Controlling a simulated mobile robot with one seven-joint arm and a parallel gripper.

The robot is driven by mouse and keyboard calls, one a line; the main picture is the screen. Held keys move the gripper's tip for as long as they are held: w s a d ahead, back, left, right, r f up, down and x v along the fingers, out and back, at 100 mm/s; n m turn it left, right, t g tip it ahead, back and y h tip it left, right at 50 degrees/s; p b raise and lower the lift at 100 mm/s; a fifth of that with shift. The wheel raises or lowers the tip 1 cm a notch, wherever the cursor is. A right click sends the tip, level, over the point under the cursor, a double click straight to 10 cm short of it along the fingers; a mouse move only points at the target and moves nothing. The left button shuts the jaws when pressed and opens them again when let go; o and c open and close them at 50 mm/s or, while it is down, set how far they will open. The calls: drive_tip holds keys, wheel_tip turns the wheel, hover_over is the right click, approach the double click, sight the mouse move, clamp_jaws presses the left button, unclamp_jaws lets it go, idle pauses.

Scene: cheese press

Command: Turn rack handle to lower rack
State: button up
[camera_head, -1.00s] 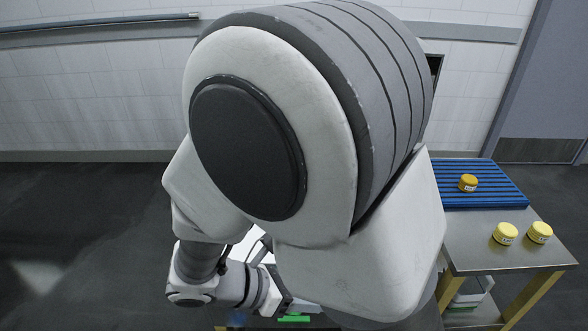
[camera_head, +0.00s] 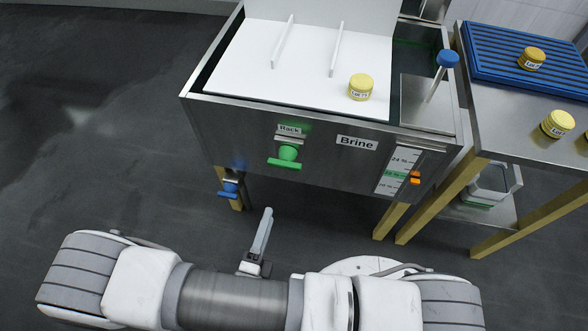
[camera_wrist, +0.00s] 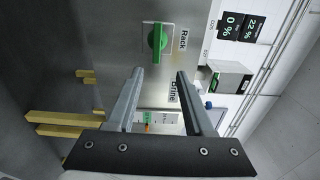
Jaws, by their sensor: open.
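The green rack handle (camera_head: 287,154) is on the front panel of the steel brine tank (camera_head: 235,130), under the "Rack" label (camera_head: 289,130). Its bar lies level in the head view. The wrist view shows the handle (camera_wrist: 157,42) ahead of the fingertips, close to the gap between them. My gripper (camera_head: 267,212) is in front of the panel, below and left of the handle in the picture, apart from it. The wrist view shows both fingers of the gripper (camera_wrist: 160,74) spread, with nothing between them. A white plate (camera_head: 265,75) covers much of the tank top.
A labelled yellow cheese (camera_head: 360,87) sits on the plate. A blue-topped rod (camera_head: 447,60) rises at the tank's right. A blue handle (camera_head: 229,190) is low at the left. A steel table (camera_head: 510,125) with a blue slatted rack (camera_head: 490,50) and cheeses adjoins on the right.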

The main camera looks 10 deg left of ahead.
sight(284, 167)
drive_tip(key=shift+n+y, duration=0.3)
drive_tip(key=shift+n, duration=0.1)
drive_tip(key=w+b, duration=0.1)
drive_tip(key=w, duration=0.4)
drive_tip(key=w+d+b, duration=0.1)
drive_tip(key=w, duration=0.5)
drive_tip(key=w+b, duration=0.2)
drive_tip(key=w, duration=0.4)
drive_tip(key=shift+d+f, duration=0.15)
drive_tip(key=shift+f, duration=0.25)
clamp_jaws()
